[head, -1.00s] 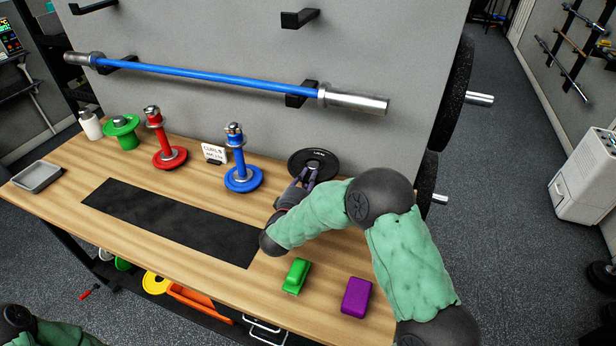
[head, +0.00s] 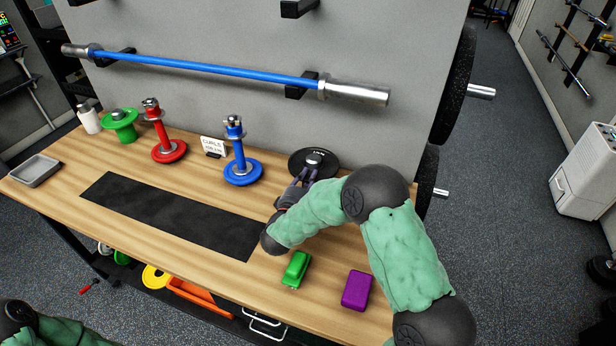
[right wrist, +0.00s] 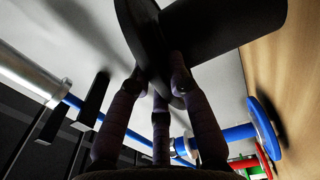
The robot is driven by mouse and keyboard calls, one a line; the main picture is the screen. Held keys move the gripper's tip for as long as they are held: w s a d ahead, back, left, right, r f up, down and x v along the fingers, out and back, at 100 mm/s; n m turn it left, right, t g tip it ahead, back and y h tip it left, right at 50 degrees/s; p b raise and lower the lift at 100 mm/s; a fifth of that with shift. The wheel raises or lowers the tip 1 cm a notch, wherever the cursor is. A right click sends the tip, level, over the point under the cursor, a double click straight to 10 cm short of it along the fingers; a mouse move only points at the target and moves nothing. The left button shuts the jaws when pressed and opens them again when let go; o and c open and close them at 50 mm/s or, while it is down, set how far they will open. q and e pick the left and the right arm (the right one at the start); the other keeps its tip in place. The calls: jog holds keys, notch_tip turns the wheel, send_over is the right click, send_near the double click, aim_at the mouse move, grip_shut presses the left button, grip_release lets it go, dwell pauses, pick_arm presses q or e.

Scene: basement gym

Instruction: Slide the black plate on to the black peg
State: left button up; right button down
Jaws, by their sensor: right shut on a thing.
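The black plate (head: 326,166) is a flat round disc at the back right of the bench, and a grey round piece shows at its middle. My right gripper (head: 306,178) holds the plate's near edge. In the right wrist view, its fingers (right wrist: 165,80) are shut on the plate's rim (right wrist: 142,38). A thick black cylinder (right wrist: 235,22) lies against the plate's far face, on the bench side. It looks like the black peg, hidden under the plate in the head view. I cannot tell whether the plate is around it. My left gripper is out of view.
A blue stand (head: 242,173), a red stand (head: 169,151) and a green stand (head: 120,121) line the bench's back. A green block (head: 296,268) and a purple block (head: 356,291) lie in front of my right arm. A blue-sleeved bar (head: 205,72) hangs on the panel behind.

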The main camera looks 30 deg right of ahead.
jog(key=shift+r, duration=0.1)
dwell(0.3)
jog(key=c, duration=1.1)
grip_release()
jog(key=shift+s+f, duration=0.1)
jog(key=shift+f, duration=0.25)
jog(key=shift+v, duration=3.7)
jog(key=shift+r, duration=0.2)
